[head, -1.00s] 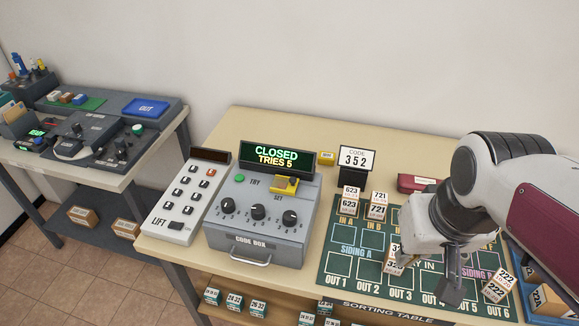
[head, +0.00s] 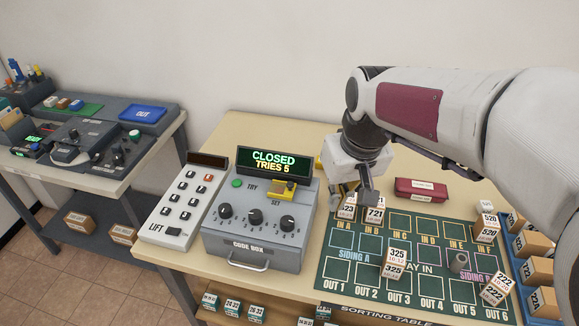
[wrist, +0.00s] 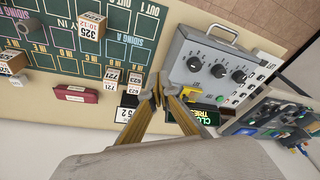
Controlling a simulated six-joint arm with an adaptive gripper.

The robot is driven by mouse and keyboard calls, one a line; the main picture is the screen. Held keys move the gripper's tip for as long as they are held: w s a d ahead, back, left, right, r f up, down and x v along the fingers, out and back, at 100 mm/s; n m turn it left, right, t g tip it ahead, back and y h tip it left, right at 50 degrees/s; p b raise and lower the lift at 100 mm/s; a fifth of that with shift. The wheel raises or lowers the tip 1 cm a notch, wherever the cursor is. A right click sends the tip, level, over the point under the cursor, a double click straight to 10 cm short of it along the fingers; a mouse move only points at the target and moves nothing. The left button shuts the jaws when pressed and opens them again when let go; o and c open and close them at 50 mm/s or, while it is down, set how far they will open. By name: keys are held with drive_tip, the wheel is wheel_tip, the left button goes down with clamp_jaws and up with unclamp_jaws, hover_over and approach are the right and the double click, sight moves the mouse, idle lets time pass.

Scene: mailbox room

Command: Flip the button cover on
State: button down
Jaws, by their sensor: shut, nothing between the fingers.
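The code box (head: 257,251) is a grey console with a display reading CLOSED, TRIES 5. The yellow button cover (head: 282,192) sits on its upper right, above the SET label; I cannot clearly tell its tilt. My gripper (head: 354,206) is shut and empty, to the right of the code box and near the small numbered blocks, apart from the cover. In the wrist view my gripper's fingertips (wrist: 158,92) are together, beside the code box (wrist: 188,45).
Numbered blocks (head: 375,218) stand by my gripper. Another block (head: 394,262) stands on the green sorting mat (head: 340,283). A maroon case (head: 421,189) lies behind the mat. The LIFT panel (head: 182,205) is left of the code box. My arm hides the code card.

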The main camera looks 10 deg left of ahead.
drive_tip(key=w+a+r+n+y, duration=0.1)
drive_tip(key=w+a+r+n, duration=0.1)
drive_tip(key=w+a, duration=0.7)
drive_tip(key=shift+w+a+r+n+t, duration=0.25)
drive_tip(key=shift+w+a+n+t, duration=0.15)
drive_tip(key=shift+a+n, duration=0.35)
drive_tip(key=shift+a+f, duration=0.1)
approach(284, 182)
drive_tip(key=shift+x, duration=2.5)
drive_tip(key=shift+d, duration=2.7)
